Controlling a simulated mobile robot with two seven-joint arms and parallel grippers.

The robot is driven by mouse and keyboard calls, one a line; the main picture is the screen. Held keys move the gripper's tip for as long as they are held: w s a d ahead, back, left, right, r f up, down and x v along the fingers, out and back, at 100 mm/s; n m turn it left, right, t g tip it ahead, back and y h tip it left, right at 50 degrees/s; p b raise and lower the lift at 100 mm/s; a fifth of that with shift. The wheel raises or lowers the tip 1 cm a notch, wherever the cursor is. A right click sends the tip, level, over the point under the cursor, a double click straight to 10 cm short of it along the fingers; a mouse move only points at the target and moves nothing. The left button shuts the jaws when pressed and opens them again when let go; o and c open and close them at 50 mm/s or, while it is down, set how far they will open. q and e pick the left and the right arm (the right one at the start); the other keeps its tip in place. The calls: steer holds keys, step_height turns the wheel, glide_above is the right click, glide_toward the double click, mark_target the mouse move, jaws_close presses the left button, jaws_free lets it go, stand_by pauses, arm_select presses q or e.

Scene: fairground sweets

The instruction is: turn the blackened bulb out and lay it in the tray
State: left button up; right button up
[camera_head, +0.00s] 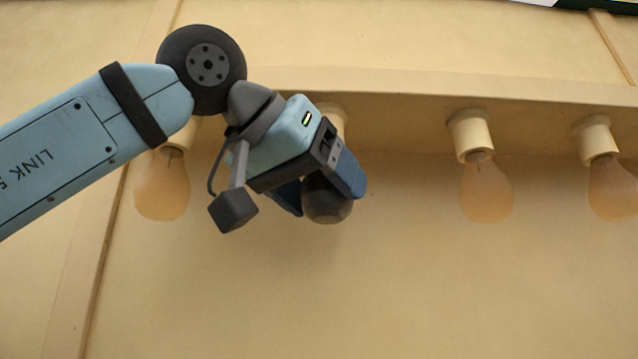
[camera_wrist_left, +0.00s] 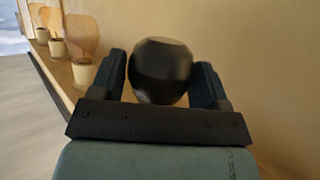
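The blackened bulb (camera_head: 326,207) is dark and round, and hangs below a cream socket (camera_head: 334,117) under the ledge. My left gripper (camera_head: 322,189) has one blue finger on each side of the bulb's glass. In the left wrist view the blackened bulb (camera_wrist_left: 161,72) fills the space between the fingers of my left gripper (camera_wrist_left: 160,82), and both fingers appear to touch it. The neck of the bulb is hidden behind the gripper, so I cannot tell how it sits in the socket. The tray and my right gripper are not in view.
Clear amber bulbs hang in cream sockets on both sides: one at the left (camera_head: 162,187), two at the right (camera_head: 486,188) (camera_head: 612,188). The ledge (camera_head: 420,85) runs above them. The wall below is bare, with free room.

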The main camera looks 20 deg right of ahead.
arm_select(q)
steer(key=c, duration=0.3)
steer(key=shift+r+g+p, duration=0.1)
steer(key=shift+g+p, duration=0.2)
steer(key=shift+p, duration=0.2)
steer(key=shift+w+m+g+h+p, duration=0.1)
steer(key=shift+m+g+h+p, duration=0.3)
steer(key=shift+m+g+p, duration=0.45)
steer(key=o, duration=1)
